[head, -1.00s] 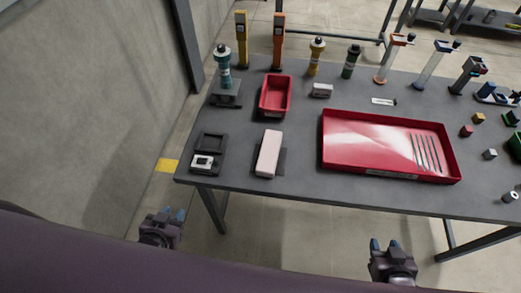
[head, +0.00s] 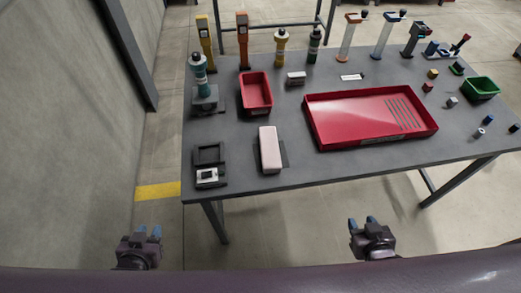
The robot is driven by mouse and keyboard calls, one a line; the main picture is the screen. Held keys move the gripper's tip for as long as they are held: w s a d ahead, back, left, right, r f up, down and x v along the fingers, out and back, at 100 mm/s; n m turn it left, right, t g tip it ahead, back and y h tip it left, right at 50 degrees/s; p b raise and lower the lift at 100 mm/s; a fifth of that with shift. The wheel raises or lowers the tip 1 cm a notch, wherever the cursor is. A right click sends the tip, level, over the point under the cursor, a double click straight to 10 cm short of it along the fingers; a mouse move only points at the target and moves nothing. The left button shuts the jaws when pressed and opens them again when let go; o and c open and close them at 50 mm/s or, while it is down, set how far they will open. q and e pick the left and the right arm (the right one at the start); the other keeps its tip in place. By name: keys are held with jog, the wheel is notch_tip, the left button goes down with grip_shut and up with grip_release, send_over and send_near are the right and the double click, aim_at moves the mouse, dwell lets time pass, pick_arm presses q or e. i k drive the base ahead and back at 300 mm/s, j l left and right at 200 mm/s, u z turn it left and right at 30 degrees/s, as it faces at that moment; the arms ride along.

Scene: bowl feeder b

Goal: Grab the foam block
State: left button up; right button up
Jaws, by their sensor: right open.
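The foam block (head: 270,149) is a pale pink upright-edged bar lying near the front edge of the grey table (head: 340,170), on or against a dark flat pad. My right gripper (head: 362,223) is also off the table's front side, right of the block, open and empty. Neither gripper touches the block.
A large red tray (head: 318,135) lies right of the block. A small red bin (head: 256,103) stands behind it. A black fixture with a white piece (head: 207,176) is to its left. Several tools stand along the back; small cubes and a green bin (head: 482,88) are right.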

aim_at(271, 162)
jog(key=k+j+z, duration=0.1)
jog(key=j, duration=0.25)
jog(key=k+j+z, duration=0.1)
jog(key=j, duration=0.3)
jog(key=k+j+z, duration=0.15)
jog(key=j, duration=0.2)
jog(key=k+j+z, duration=0.1)
jog(key=j, duration=0.2)
